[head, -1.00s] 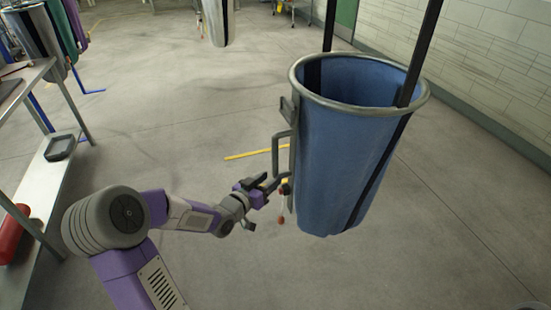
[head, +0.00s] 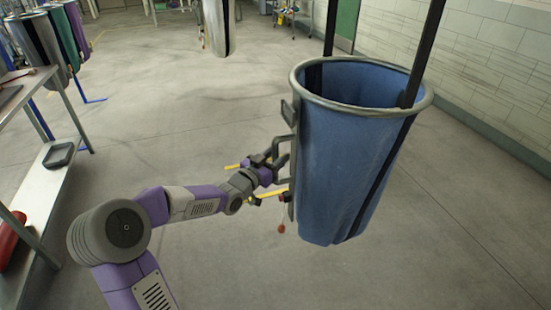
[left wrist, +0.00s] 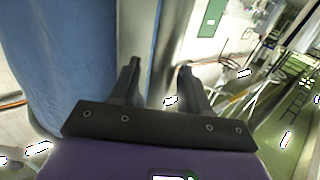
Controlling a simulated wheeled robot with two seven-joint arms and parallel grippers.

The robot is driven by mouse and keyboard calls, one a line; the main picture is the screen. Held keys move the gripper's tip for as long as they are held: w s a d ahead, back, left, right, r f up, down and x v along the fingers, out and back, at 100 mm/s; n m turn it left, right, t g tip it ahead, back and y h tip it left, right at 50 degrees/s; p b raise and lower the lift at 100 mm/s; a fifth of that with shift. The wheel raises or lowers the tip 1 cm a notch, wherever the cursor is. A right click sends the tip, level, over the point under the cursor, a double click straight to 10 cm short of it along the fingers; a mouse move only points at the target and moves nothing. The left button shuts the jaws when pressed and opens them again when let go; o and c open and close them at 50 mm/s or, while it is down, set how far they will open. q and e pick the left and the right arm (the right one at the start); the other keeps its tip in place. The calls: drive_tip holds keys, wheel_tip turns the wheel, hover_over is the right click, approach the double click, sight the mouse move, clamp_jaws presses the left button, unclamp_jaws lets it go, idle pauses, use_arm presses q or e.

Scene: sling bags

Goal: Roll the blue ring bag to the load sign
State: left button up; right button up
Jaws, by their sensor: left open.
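The blue ring bag (head: 335,165) hangs upright from dark straps right of centre in the head view, with a grey metal ring around its open top. A grey handle (head: 284,143) is on its left side. My left gripper (head: 275,170) is open at the lower part of this handle; I cannot tell whether it touches. In the left wrist view the bag's blue side (left wrist: 60,70) fills the left, and my two fingers (left wrist: 157,82) stand apart, with no clear sign of anything gripped. A small red piece (head: 281,228) hangs beside the bag. No load sign is recognisable. My right gripper is out of view.
A metal table (head: 70,110) with a lower shelf stands at the left, with other hanging bags (head: 45,45) behind it. Another bag (head: 218,25) hangs further back. A tiled wall (head: 490,60) runs along the right. The floor between is mostly clear.

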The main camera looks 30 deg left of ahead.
use_arm(q)
drive_tip(key=shift+c, duration=0.3)
clamp_jaws()
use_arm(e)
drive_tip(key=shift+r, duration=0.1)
